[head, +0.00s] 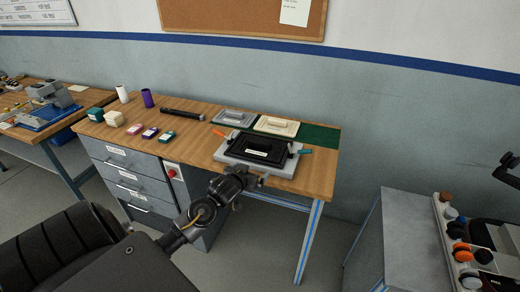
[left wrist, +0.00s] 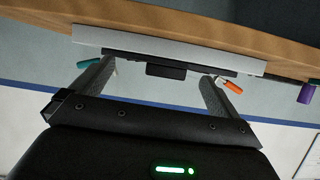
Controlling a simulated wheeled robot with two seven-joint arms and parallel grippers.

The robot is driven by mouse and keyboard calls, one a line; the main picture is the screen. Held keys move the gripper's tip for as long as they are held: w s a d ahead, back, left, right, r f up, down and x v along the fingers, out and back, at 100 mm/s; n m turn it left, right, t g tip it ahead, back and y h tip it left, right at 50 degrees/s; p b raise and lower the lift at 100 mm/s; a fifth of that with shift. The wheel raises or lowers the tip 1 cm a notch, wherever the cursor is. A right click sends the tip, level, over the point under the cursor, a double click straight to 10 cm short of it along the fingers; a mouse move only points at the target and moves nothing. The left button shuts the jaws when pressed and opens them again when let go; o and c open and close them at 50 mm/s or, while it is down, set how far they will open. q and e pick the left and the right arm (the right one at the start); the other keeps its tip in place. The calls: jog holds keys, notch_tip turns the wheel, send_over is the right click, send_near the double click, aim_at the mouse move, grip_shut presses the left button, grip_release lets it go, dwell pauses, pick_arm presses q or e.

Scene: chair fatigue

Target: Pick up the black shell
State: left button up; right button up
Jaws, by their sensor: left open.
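The black shell (head: 262,146) is a flat rectangular piece with a raised, labelled block in its middle. It lies in a grey fixture (head: 226,158) near the front edge of the wooden bench. In the left wrist view the shell (left wrist: 166,71) appears edge-on beneath the bench edge, as that picture is inverted. My left gripper (head: 240,182) is in front of the fixture, apart from the shell. Its two fingers are spread and empty in the left wrist view (left wrist: 157,80), with the shell's block seen between them. My right gripper is out of view.
The fixture has an orange handle (head: 218,131) and a teal handle (head: 305,151). Behind it, a grey shell (head: 232,118) and a cream shell (head: 277,126) lie on a green mat (head: 322,138). Small boxes and spools stand at left. A grey cabinet (head: 385,240) stands at right.

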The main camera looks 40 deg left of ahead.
pick_arm(q)
jog(key=t, duration=0.1)
send_near(259, 144)
jog(key=s, duration=0.2)
jog(key=shift+n+y, duration=0.4)
jog(key=x, duration=0.3)
jog(key=p+x, duration=0.1)
jog(key=x, duration=0.1)
jog(key=shift+w+d, duration=0.25)
jog(key=shift+w, duration=0.2)
jog(key=shift+w+a+p, duration=0.15)
jog(key=shift+w+p, duration=0.2)
jog(key=shift+w, duration=0.05)
jog(key=p+x, duration=0.1)
jog(key=x, duration=0.3)
jog(key=shift+w+f, duration=0.1)
jog(key=shift+w, duration=0.05)
jog(key=shift+c, duration=0.4)
jog(key=c, duration=0.7)
